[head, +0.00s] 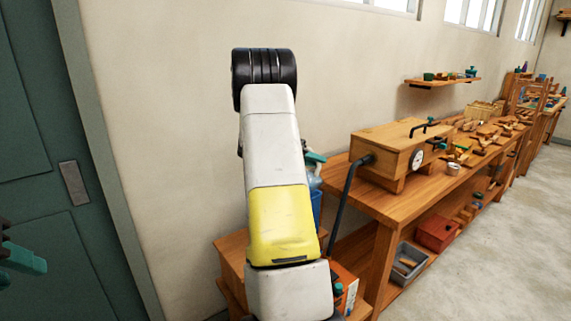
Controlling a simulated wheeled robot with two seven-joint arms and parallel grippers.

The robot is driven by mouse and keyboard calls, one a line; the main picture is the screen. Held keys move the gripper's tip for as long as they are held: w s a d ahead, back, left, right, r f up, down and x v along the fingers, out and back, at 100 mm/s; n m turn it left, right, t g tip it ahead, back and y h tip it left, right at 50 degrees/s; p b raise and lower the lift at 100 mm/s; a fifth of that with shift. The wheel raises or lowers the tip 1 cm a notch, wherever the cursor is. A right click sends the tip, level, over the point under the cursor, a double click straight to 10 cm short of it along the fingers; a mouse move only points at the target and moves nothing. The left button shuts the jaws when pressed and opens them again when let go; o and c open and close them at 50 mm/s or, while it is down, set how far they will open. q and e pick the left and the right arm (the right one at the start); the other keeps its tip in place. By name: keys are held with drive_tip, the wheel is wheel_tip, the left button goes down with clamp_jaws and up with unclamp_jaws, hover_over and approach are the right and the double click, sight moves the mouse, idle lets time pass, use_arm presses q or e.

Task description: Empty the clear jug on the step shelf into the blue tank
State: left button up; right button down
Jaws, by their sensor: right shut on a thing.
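My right arm (270,160) fills the middle and hides most of the work area. A teal tip of my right gripper (315,157) shows just past the arm's right side. It is shut on what looks like the clear jug (315,181), a pale translucent sliver right below it. The blue tank (317,206) shows as a narrow strip under the jug; its opening is hidden. I cannot tell the jug's tilt or its contents. The wooden step shelf (232,256) is partly hidden low behind the arm. My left gripper (24,258) is cut off at the left edge, far from these things.
A wooden workbench (350,199) runs along the wall to the right, with a wooden box with a gauge (400,150) on it. A grey bin (408,264) and a red box (436,235) sit on its lower shelf. A green door (50,150) stands at left.

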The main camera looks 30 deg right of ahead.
drive_tip(key=shift+w+r+g, duration=0.25)
drive_tip(key=shift+r+g, duration=0.05)
drive_tip(key=shift+r, duration=0.3)
drive_tip(key=shift+r+n, duration=0.2)
drive_tip(key=shift+n, duration=0.1)
drive_tip(key=shift+w+r, duration=0.2)
drive_tip(key=shift+r, duration=0.2)
drive_tip(key=shift+r+n+g, duration=0.2)
drive_tip(key=shift+n+g, duration=0.1)
drive_tip(key=shift+w, duration=0.15)
